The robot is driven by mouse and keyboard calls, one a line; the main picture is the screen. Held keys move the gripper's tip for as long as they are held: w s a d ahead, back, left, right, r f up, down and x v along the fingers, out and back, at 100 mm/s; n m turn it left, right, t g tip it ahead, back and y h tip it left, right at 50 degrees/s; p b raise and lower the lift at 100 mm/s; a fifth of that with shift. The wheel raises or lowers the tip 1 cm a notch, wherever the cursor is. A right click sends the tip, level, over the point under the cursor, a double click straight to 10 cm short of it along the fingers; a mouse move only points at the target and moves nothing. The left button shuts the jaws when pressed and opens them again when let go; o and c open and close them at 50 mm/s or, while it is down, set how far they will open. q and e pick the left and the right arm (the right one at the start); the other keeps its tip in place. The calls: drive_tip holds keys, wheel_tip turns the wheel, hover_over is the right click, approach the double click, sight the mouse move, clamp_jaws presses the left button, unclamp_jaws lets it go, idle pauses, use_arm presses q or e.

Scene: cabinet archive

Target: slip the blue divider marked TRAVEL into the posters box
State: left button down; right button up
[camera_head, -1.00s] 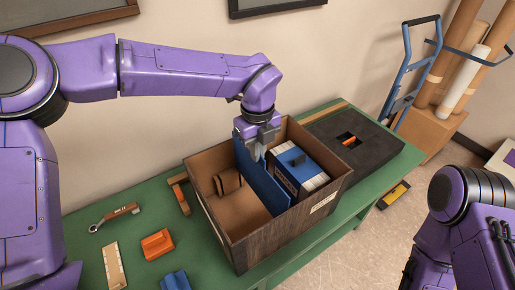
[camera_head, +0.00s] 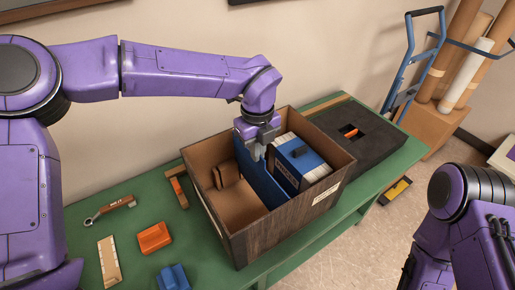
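The blue divider (camera_head: 262,182) is a thin upright panel inside the brown wooden box (camera_head: 274,238), which has a pale label on its right-hand side, too small to read. No TRAVEL marking can be read on the divider. My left gripper (camera_head: 257,152) comes down from above and is shut on the divider's top edge near its far end. Its fingertips are partly hidden by the gripper body. The divider stands between a blue-and-white block of files (camera_head: 301,165) on the right and the emptier left part of the box. My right gripper is outside the picture.
A small brown block (camera_head: 226,174) is in the box's left part. A black case (camera_head: 368,137) stands close behind on the right. An orange object (camera_head: 154,237), a blue object (camera_head: 173,277), a ruler (camera_head: 109,262) and a wrench-like tool (camera_head: 110,209) lie on the green table (camera_head: 193,237).

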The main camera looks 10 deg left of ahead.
sight(257, 165)
use_arm(q)
drive_tip(key=shift+f+b, duration=2.15)
drive_tip(key=shift+f, duration=0.8)
drive_tip(key=c, duration=1.3)
unclamp_jaws()
drive_tip(key=shift+r, duration=0.15)
drive_tip(key=shift+o, duration=0.2)
wheel_tip(257, 165, up, 7)
drive_tip(key=p, duration=0.5)
drive_tip(key=shift+p, duration=0.3)
